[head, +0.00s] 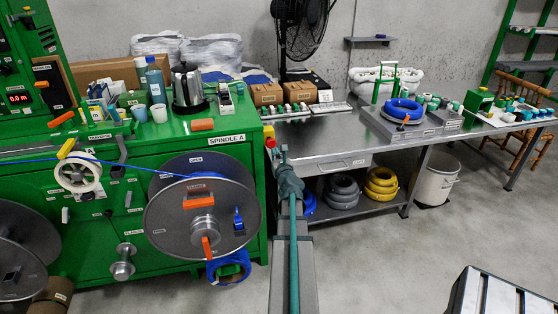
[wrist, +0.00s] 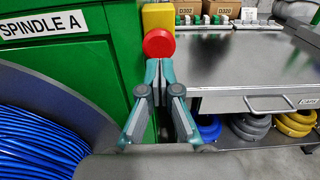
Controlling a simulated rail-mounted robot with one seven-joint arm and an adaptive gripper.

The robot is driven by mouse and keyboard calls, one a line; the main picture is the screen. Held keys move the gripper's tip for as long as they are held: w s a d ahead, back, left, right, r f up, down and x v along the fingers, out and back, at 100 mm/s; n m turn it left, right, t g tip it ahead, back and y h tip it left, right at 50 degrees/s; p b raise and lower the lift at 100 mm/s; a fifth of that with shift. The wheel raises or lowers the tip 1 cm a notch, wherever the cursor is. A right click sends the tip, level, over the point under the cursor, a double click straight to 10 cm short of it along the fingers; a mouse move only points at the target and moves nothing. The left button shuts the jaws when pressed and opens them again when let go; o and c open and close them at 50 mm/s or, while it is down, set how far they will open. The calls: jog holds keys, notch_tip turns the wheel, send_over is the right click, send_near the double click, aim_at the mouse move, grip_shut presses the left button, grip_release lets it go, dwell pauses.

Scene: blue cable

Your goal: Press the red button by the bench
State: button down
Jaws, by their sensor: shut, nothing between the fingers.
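The red button (wrist: 158,43) is a round knob on a yellow box (wrist: 157,16) at the right edge of the green machine, beside the steel bench (wrist: 240,65). It also shows small in the head view (head: 270,142), at the machine's right front corner. My gripper (wrist: 158,66) is shut and empty, its fingertips just below the button in the wrist view. Whether they touch the button or a gap remains, I cannot tell. In the head view my gripper (head: 281,156) is at the button's lower right, with my arm reaching up from the bottom.
The green machine (head: 110,215) carries a large spool (head: 170,222) with blue cable left of my gripper. The bench (head: 335,138) stands to the right, with grey coils (head: 342,190) and yellow coils (head: 381,185) on its lower shelf. Open floor (head: 400,255) lies at front right.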

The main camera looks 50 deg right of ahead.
aim_at(272, 145)
jog(key=x, duration=0.4)
jog(key=shift+p, duration=0.3)
